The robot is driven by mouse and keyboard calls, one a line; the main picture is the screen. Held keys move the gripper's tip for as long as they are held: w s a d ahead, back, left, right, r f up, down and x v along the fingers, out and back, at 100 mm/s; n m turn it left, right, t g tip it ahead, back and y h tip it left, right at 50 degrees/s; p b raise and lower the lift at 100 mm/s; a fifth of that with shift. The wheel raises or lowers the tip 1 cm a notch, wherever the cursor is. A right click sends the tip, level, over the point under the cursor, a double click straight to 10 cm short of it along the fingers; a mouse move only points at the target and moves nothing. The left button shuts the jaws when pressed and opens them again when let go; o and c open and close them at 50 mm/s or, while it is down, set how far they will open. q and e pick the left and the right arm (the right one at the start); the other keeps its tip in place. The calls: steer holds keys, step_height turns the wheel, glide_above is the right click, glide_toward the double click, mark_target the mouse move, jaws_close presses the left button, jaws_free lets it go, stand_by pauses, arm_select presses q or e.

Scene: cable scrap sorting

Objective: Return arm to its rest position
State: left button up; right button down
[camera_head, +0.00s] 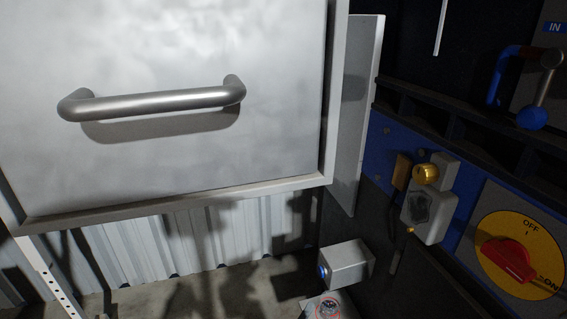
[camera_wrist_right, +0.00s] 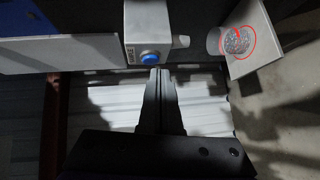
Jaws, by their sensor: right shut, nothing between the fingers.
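My right gripper (camera_wrist_right: 158,74) shows in the wrist view, its two dark fingers together with nothing between them. In that view its tips appear just below a blue button (camera_wrist_right: 150,57) on a small light grey box (camera_wrist_right: 148,22). I cannot tell how far apart the tips and the button are. In the head view the same grey box (camera_head: 346,266) shows low in the middle, its blue button (camera_head: 323,270) facing left. I cannot make out the right gripper clearly in the head view. My left gripper is not seen.
A large grey cabinet front (camera_head: 180,165) with a metal bar handle (camera_head: 155,102) fills the upper left. A pale plate with a red ring (camera_wrist_right: 240,42) is near the box.

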steer(key=s+d+f+m+g+y, duration=0.15)
steer(key=s+d+m+g, duration=0.5)
steer(key=d, duration=0.65)
steer(key=s+m+g+y, duration=0.3)
steer(key=s+m+y, duration=0.25)
steer(key=s, duration=1.25)
arm_select(q)
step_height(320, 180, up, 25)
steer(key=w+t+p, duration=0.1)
steer(key=p, duration=2.1)
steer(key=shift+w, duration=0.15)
arm_select(e)
step_height(320, 180, up, 25)
steer(key=a+y, duration=0.1)
steer(key=shift+w+f+n+t, duration=0.2)
steer(key=shift+w+n+t, duration=0.1)
steer(key=shift+w+t, duration=0.15)
steer(key=shift+s+a, duration=0.1)
steer(key=shift+s, duration=0.05)
steer(key=shift+f, duration=0.15)
